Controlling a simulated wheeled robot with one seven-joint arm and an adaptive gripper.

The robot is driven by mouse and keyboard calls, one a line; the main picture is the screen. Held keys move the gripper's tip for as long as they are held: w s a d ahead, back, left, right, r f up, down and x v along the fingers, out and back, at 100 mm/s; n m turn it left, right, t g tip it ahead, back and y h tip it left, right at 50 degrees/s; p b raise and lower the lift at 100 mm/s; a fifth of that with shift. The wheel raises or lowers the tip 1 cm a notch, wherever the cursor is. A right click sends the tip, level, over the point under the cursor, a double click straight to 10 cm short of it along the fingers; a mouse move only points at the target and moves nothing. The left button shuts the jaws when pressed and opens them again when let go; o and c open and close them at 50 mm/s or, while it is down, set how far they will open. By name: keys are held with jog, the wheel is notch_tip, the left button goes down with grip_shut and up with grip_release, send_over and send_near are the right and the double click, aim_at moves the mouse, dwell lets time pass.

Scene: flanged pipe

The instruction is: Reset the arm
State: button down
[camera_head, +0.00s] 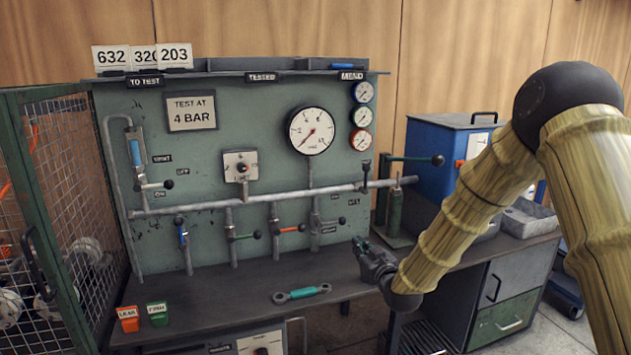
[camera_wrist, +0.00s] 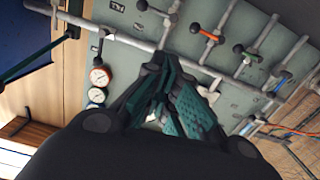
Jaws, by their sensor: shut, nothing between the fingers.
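My gripper (camera_head: 374,264) is at the end of my arm, which reaches in from the right in the head view. It hangs just above the right part of the dark bench, in front of the green test panel (camera_head: 232,105). In the wrist view the fingers of my gripper (camera_wrist: 165,75) are closed together and hold nothing. The panel with its pipes and valves shows behind them, tilted.
A green mesh cage door (camera_head: 62,215) stands at the left. Orange (camera_head: 128,320) and green (camera_head: 157,315) tags sit on the bench's left. Valve handles stick out from the panel. A blue box (camera_head: 440,150) and grey tray (camera_head: 527,218) stand at the right. The bench's middle is mostly clear.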

jog(key=s+d+f+m+g+h, duration=0.1)
jog(key=s+f+g, duration=0.1)
jog(key=s+f, duration=0.55)
jog(key=s+d+f+m+g+h, duration=0.1)
jog(key=s+f+g, duration=0.3)
jog(key=f, duration=0.7)
jog(key=s+d+f+g+h, duration=0.1)
jog(key=s+f, duration=0.7)
jog(key=f, duration=0.2)
jog(key=s+d+f+m+g, duration=0.1)
jog(key=s+f+g, duration=0.1)
jog(key=s+f, duration=0.3)
jog(key=s+d+f+g, duration=0.1)
jog(key=s+f, duration=0.1)
jog(key=s, duration=0.5)
jog(key=s+d+f+m+g+h, duration=0.1)
jog(key=s+d+f+g, duration=0.1)
jog(key=s, duration=0.7)
jog(key=s+d+f+g, duration=0.2)
jog(key=s, duration=0.7)
jog(key=s+d+f+m+g+h, duration=0.1)
jog(key=s+f+g, duration=0.15)
jog(key=s, duration=0.65)
notch_tip(320, 180, up, 14)
jog(key=p, duration=1.4)
jog(key=shift+w+r, duration=0.15)
jog(key=shift+r, duration=0.1)
